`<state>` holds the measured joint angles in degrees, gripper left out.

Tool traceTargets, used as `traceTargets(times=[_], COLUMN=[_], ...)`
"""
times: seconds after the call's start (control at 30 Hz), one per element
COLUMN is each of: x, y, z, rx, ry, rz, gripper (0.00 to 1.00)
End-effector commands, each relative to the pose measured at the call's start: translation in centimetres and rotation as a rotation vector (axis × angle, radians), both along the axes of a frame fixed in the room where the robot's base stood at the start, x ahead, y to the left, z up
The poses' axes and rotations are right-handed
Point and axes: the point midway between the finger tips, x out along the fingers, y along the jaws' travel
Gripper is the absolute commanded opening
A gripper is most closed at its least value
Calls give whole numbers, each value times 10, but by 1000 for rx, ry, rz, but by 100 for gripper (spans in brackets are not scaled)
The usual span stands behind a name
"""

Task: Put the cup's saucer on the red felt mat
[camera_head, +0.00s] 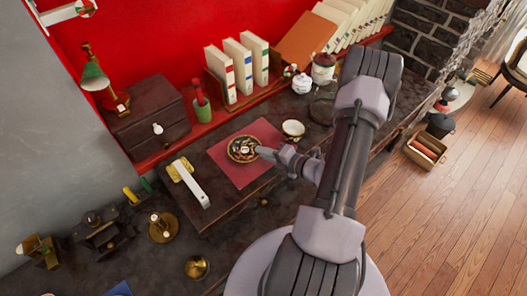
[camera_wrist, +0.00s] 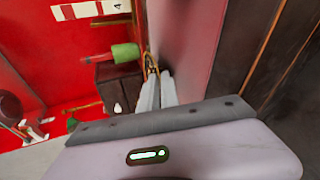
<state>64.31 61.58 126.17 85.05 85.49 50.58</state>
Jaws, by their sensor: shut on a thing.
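The saucer (camera_head: 243,148), dark with a gold pattern and a pale centre, shows over the red felt mat (camera_head: 246,178) in the head view. My gripper (camera_head: 266,153) reaches in from the right and is shut on its rim. In the wrist view my gripper's fingers (camera_wrist: 157,80) are close together on the gold saucer edge (camera_wrist: 151,66), beside the mat's surface (camera_wrist: 190,40). I cannot tell whether the saucer touches the mat or is just above it. The cup (camera_head: 293,129), pale with a dark inside, stands apart at the mat's upper right.
A white-handled tool (camera_head: 195,184) lies left of the mat. A dark drawer box (camera_head: 150,115), a green-and-red holder (camera_head: 201,103) and books (camera_head: 240,65) stand behind. A white lidded jar (camera_head: 302,83) stands at the back right. The mat's lower part is bare.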

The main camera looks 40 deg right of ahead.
Motion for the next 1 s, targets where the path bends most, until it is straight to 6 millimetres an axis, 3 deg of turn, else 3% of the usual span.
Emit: traceTargets(times=[0.83,0.9,0.97,1.0], x=[0,0,0,0], y=[0,0,0,0], z=[-11,-10,-10,-10], rx=[0,0,0,0], ry=[0,0,0,1], rz=[0,0,0,0], gripper=[0,20,31,31])
